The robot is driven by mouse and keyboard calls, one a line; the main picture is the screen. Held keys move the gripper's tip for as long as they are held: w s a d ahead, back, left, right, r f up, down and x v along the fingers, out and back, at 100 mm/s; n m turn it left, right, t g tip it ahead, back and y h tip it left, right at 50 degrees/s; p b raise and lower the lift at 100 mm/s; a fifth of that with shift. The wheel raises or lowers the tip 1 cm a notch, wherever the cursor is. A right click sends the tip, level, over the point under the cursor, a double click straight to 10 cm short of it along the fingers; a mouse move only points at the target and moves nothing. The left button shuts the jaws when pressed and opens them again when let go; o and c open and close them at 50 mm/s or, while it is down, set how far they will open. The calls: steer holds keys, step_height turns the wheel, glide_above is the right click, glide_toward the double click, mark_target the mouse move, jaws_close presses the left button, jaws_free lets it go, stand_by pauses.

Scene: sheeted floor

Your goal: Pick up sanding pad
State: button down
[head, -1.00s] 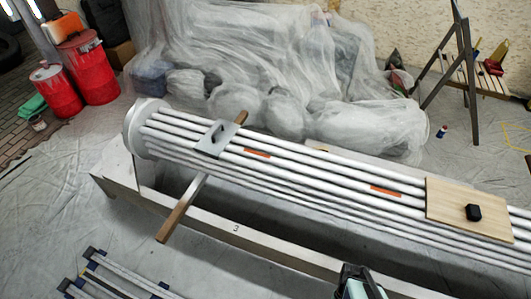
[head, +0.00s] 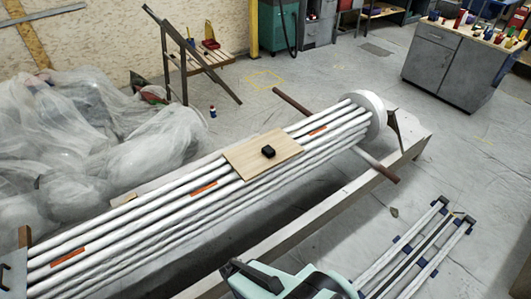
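A small black block (head: 268,152), which looks like the sanding pad, lies on a light wooden board (head: 240,159). The board rests across a bundle of long pale tubes (head: 150,221), nearer their right end. The block is too small to make out in detail. No gripper fingers show, and nothing touches the block. A teal and black body (head: 265,280) fills part of the bottom edge; I cannot tell whether it is part of me.
The tubes end in a round plate (head: 368,108) above a long grey beam (head: 425,142). A brown bar (head: 378,165) sticks out there. A folded trestle (head: 420,240) lies at lower right. Sheeted bundles (head: 70,130) fill the left. Open floor lies at right.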

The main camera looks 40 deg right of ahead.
stand_by(0.4)
steer(key=shift+c, duration=0.8)
jaws_free()
